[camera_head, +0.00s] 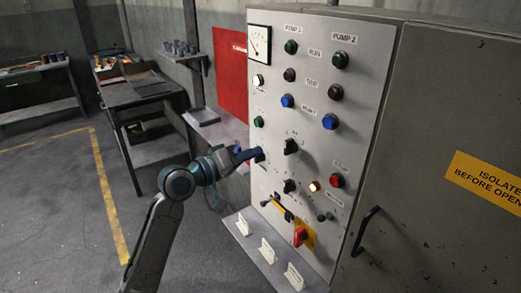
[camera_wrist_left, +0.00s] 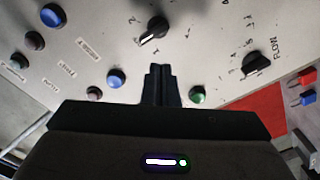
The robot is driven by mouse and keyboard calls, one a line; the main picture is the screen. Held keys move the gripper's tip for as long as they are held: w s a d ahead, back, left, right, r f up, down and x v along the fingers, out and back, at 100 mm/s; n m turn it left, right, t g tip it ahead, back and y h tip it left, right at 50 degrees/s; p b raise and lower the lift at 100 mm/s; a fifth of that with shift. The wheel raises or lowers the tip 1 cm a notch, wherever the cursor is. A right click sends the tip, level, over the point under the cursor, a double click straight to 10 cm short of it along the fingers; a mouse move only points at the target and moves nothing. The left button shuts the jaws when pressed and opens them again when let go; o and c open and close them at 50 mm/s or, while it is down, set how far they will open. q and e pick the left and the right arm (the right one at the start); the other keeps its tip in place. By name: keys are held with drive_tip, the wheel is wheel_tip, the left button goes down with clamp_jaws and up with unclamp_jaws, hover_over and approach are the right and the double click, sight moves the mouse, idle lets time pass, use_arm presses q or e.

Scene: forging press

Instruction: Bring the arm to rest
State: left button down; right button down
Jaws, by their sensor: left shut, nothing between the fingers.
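My left gripper (camera_head: 255,153) is at the left part of the control panel (camera_head: 318,75) in the head view, its arm coming from the lower left. In the left wrist view the fingers of my left gripper (camera_wrist_left: 160,70) are together with nothing between them, pointing at the panel. A black rotary knob (camera_wrist_left: 152,30) is beyond the fingertips. A blue button (camera_wrist_left: 116,78) is left of them and a green button (camera_wrist_left: 197,95) right of them. A knob marked FLOW (camera_wrist_left: 256,63) is farther right. I cannot tell whether the fingertips touch the panel. My right gripper is not in view.
A red-and-yellow switch (camera_head: 301,236) and a yellow-handled lever (camera_head: 282,207) sit low on the panel. A ledge with white cards (camera_head: 268,251) projects below. A grey cabinet door (camera_head: 440,130) with a black handle is at right. Workbenches (camera_head: 140,95) stand behind; floor at left is open.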

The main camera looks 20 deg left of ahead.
use_arm(q)
drive_tip(key=shift+v, duration=0.8)
drive_tip(key=shift+d, duration=0.1)
